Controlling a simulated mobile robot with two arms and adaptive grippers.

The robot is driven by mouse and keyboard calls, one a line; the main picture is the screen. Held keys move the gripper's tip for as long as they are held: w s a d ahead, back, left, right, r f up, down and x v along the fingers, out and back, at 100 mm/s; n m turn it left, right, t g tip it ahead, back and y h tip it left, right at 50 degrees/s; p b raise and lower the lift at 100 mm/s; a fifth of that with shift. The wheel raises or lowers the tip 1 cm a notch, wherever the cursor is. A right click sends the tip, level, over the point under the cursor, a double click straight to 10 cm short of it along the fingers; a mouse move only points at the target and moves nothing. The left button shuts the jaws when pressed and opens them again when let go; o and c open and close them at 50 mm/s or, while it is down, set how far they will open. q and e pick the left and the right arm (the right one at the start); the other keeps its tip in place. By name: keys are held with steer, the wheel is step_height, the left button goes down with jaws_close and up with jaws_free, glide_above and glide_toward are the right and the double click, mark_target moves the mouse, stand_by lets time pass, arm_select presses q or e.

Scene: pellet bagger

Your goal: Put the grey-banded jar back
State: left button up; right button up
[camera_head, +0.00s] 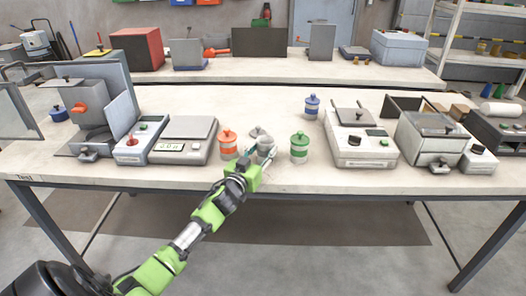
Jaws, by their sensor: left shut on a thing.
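The grey-banded jar (265,146) is at the middle of the front table, between the orange-banded jar (228,145) and the green-banded jar (299,147). My left gripper (262,158) is shut on the grey-banded jar from the front. The fingers and arm hide part of the jar, and I cannot tell whether its base touches the table. A small grey lid-like thing (257,131) shows just behind it. My right gripper is not in view.
A blue-banded jar (312,106) stands farther back on the table (270,185). A scale (184,140) lies left of the jars, and a white lidded device (360,140) right. The table's front strip is clear.

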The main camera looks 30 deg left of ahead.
arm_select(q)
steer(key=o, duration=1.4)
steer(key=shift+o, duration=0.2)
steer(key=shift+s, duration=0.15)
steer(key=shift+s+d+f, duration=0.1)
steer(key=shift+s, duration=0.25)
steer(key=s+d, duration=0.1)
steer(key=s, duration=1)
steer(key=shift+d, duration=0.35)
